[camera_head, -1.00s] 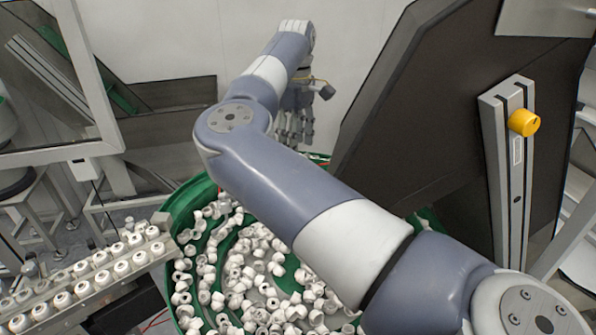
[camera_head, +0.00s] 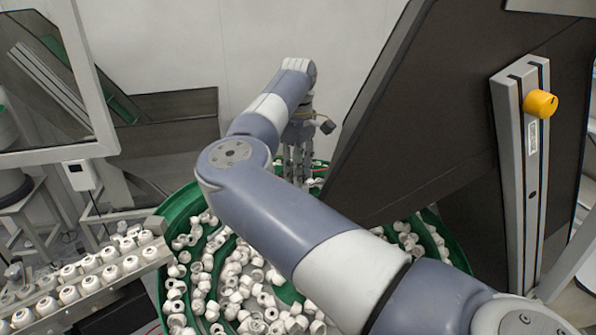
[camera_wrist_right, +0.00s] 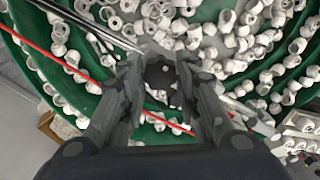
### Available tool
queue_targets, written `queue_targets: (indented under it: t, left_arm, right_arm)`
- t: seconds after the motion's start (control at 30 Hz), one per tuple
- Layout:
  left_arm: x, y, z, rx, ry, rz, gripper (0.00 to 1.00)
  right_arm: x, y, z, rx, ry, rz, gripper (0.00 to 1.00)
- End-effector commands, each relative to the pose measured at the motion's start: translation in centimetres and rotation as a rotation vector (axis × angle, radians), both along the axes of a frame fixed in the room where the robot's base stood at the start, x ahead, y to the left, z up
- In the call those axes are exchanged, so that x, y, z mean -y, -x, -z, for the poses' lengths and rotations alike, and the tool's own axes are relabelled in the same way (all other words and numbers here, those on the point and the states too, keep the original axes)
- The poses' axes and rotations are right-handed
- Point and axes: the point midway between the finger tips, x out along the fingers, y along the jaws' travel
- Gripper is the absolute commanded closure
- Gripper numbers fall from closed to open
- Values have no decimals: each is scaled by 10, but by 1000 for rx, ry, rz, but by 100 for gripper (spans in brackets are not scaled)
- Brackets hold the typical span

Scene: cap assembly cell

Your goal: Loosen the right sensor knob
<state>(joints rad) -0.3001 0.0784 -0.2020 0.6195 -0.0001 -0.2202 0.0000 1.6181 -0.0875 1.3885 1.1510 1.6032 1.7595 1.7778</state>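My right gripper (camera_head: 298,180) points down over the far part of the green bowl, beyond my arm. In the right wrist view its two fingers (camera_wrist_right: 160,80) stand apart. A dark knob with a scalloped edge (camera_wrist_right: 159,72) shows between the fingertips. I cannot tell whether the fingers touch it or whether it sits lower. In the head view this knob is not distinguishable behind the fingers. A yellow knob (camera_head: 541,103) sits on a grey aluminium post (camera_head: 513,150) at the right, away from the gripper. My left gripper is not in view.
The green bowl (camera_head: 178,211) holds many white caps. A rail (camera_head: 152,252) with rows of white caps is at lower left. A large dark panel (camera_head: 415,120) stands close at the right of the gripper. A red line (camera_wrist_right: 60,60) crosses the wrist view.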

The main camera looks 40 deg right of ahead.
Motion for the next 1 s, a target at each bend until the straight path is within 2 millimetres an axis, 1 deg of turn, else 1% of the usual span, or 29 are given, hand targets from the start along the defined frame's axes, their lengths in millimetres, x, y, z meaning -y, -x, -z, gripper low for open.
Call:
queue_targets:
  t: [0.23,0.37,0.7,1.0]
  left_arm:
    - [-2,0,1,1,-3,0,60]
    - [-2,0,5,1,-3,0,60]
    - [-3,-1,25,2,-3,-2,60]
    - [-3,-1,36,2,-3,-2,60]
  right_arm:
    - [0,0,1,0,-1,-8,94]
    - [-1,0,2,0,-2,-42,94]
    - [0,-1,3,1,-2,-251,94]
    - [-1,0,2,1,-2,-437,94]
